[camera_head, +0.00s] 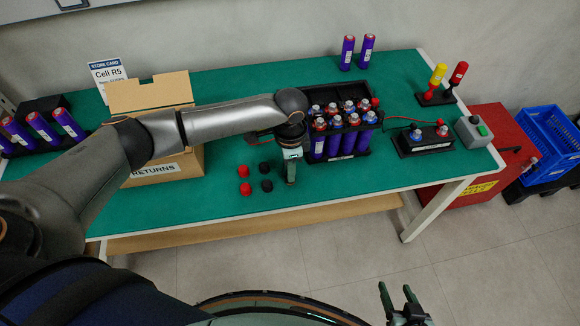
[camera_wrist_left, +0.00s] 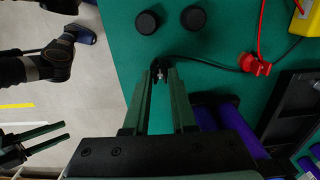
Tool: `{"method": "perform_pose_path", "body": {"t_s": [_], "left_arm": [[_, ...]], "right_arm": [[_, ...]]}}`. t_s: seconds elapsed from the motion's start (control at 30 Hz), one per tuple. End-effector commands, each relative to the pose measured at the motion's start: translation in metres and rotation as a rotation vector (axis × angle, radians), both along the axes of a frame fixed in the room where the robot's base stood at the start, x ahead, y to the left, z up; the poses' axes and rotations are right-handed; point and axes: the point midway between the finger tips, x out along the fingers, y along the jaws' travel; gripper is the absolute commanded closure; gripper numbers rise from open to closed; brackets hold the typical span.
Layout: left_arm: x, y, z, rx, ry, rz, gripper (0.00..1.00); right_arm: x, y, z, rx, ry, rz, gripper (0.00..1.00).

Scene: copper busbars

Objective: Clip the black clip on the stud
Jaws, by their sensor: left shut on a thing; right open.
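My left gripper (camera_head: 290,182) is low over the green table, just left of the cell tray. In the left wrist view its fingertips are shut on the black clip (camera_wrist_left: 158,66), which shows a small silvery part. A thin black lead runs right from near it. A red clip (camera_wrist_left: 255,66) with a red lead lies to the right. I cannot make out which stud is meant; the cells (camera_head: 335,138) in the tray and the black block (camera_head: 425,140) carry red and blue terminal tops. My right gripper (camera_head: 398,297) is open and empty, off the table's front.
Black caps (camera_head: 266,185) and red caps (camera_head: 244,188) lie left of my left gripper. A cardboard returns box (camera_head: 150,95) stands behind my left arm. Yellow and red tools (camera_head: 438,78) stand at the back right. The table's front left is clear.

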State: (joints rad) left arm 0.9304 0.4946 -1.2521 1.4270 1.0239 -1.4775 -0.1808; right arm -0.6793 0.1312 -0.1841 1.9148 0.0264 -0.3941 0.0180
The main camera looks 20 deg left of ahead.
Motion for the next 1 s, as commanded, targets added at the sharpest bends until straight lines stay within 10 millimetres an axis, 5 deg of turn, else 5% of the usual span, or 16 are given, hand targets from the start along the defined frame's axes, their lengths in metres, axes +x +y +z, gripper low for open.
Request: {"method": "perform_pose_path", "body": {"t_s": [0.5,1.0], "left_arm": [[0.0,0.0,0.04,-0.001,0.0,0.0,1.0],[0.0,-0.003,0.046,-0.005,0.001,-0.003,1.0]], "right_arm": [[0.0,0.0,0.049,0.0,0.0,0.0,0.4],[0.0,0.0,0.059,0.0,0.001,0.0,0.4]]}}
